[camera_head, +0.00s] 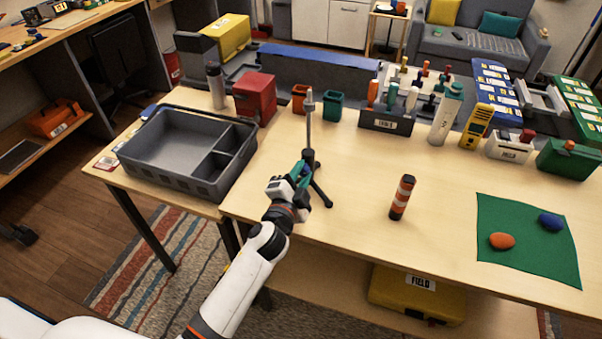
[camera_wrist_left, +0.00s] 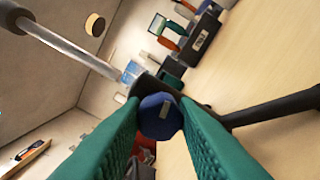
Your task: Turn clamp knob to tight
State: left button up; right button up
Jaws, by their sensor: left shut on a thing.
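A small stand with a grey upright rod and black tripod feet (camera_head: 320,191) stands on the wooden table. Its rod (camera_head: 309,130) also shows in the left wrist view (camera_wrist_left: 68,48). My left gripper (camera_head: 301,172) is at the stand's lower part. In the left wrist view its green fingers (camera_wrist_left: 162,128) are shut on the knob, one on each side. My right gripper is not in view.
A grey divided tray (camera_head: 172,171) is left of the stand. A red box (camera_head: 254,98) and orange and teal cups (camera_head: 333,106) stand behind it. An orange-striped cylinder (camera_head: 402,197) and a green mat (camera_head: 500,268) lie to the right, with bare table between.

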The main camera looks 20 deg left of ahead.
pick_arm(q)
jog(key=shift+m, duration=1.1)
jog(key=shift+o, duration=0.2)
jog(key=o, duration=1)
jog(key=shift+c, duration=0.2)
jog(key=shift+s, duration=0.1)
jog(key=s+b, duration=0.2)
jog(key=s, duration=0.9)
jog(key=shift+s+a, duration=0.2)
jog(key=shift+s, duration=0.2)
